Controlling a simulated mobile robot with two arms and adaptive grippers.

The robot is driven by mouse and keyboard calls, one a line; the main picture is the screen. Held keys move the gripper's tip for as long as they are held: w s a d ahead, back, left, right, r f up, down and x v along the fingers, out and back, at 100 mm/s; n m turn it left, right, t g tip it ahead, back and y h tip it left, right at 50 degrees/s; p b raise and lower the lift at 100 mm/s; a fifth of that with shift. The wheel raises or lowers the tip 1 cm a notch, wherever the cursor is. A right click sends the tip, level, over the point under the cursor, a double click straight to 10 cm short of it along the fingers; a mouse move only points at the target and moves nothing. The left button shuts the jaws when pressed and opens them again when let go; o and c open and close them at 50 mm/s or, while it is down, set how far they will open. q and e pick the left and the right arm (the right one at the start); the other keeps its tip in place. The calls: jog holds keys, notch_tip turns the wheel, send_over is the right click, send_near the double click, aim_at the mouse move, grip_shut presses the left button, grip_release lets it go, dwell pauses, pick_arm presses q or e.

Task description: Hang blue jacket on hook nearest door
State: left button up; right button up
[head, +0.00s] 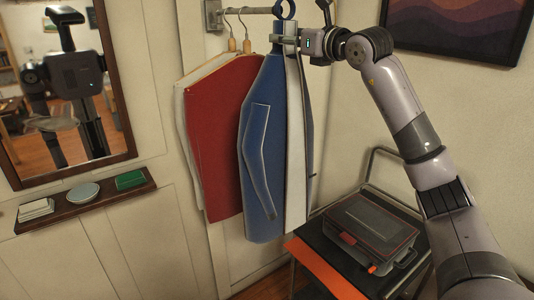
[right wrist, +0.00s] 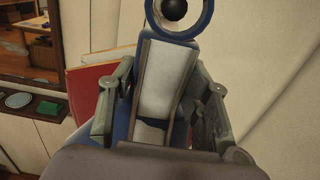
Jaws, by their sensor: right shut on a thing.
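The blue jacket (head: 263,150), with a pale strip down its right side, hangs upright from my right gripper (head: 284,42). It also shows in the right wrist view (right wrist: 122,128), where my right gripper (right wrist: 160,105) is shut on its narrow top. A blue ring (head: 285,9) at the jacket's top stands beside the right end of the wall rail (head: 250,11). In the right wrist view a dark round knob appears inside the ring (right wrist: 153,25); I cannot tell whether the ring is around it or only in front. My left gripper is out of view.
A red garment (head: 222,135) and a white one hang on the rail close left of the jacket. A cart (head: 335,262) with a dark case (head: 370,227) stands below right. A mirror (head: 127,120) and a small shelf (head: 88,204) are at left.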

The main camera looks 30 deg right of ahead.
jog(key=shift+s+d+r+b, duration=0.15)
jog(key=shift+s+b, duration=0.85)
jog(key=shift+s, duration=0.95)
